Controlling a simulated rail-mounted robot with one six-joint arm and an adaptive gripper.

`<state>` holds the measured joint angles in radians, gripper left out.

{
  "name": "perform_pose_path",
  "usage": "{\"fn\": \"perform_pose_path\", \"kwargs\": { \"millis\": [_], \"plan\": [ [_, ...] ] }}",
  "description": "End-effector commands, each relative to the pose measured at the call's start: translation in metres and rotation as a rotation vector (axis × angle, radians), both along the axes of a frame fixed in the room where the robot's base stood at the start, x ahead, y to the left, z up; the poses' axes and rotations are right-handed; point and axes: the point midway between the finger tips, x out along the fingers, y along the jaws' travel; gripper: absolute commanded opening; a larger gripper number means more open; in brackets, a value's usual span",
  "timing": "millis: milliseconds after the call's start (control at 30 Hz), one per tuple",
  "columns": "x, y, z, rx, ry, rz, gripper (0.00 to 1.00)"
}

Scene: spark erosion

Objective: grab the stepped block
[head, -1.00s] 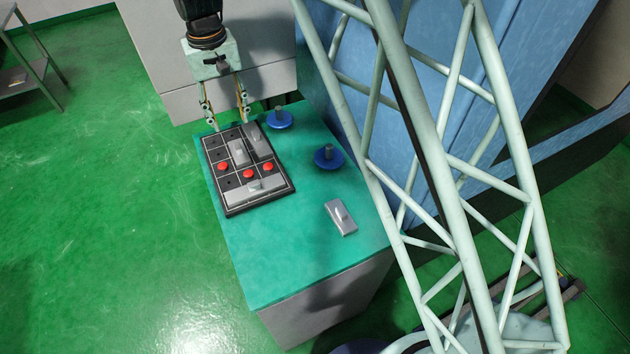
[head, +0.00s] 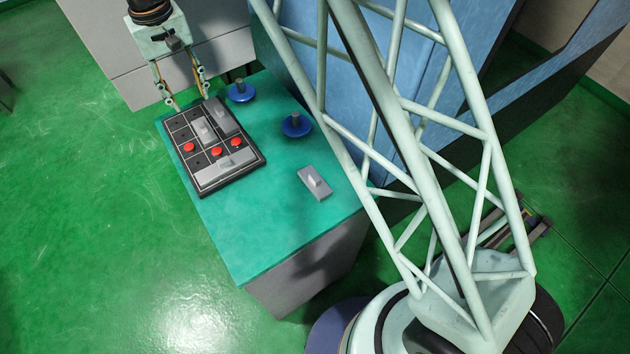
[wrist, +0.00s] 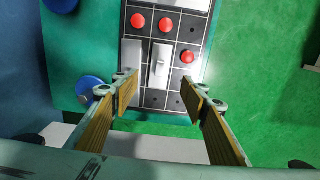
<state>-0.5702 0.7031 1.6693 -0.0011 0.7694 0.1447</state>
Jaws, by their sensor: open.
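A grey stepped block (head: 314,182), a flat plate with a raised part, lies alone on the teal table top (head: 262,225). Other grey pieces sit in the dark gridded tray (head: 245,167): one in the middle (head: 203,130), one along the far right (head: 223,117), and a wide one near the front (head: 218,165). My gripper (head: 191,102) is open and empty, at the tray's far end. In the wrist view my open fingers (wrist: 160,91) are apart, with the tray's middle piece (wrist: 160,62) ahead between them. The loose block is out of the wrist view.
Two blue discs with posts (head: 241,93) (head: 297,125) stand right of the tray. A blue cabinet (head: 290,45) rises behind them. The table's front part is clear.

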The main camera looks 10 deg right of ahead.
Motion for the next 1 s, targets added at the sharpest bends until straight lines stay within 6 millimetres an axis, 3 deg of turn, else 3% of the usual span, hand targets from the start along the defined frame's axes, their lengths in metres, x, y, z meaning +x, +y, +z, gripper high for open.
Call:
{"fn": "perform_pose_path", "kwargs": {
  "millis": [467, 833, 1000],
  "plan": [
    [0.000, 0.000, 0.000, 0.000, 0.000, 0.000, 0.80],
    [0.001, -0.002, 0.000, 0.000, 0.000, -0.004, 0.80],
    [0.005, -0.012, 0.000, 0.000, 0.000, -0.030, 0.80]
  ]
}}
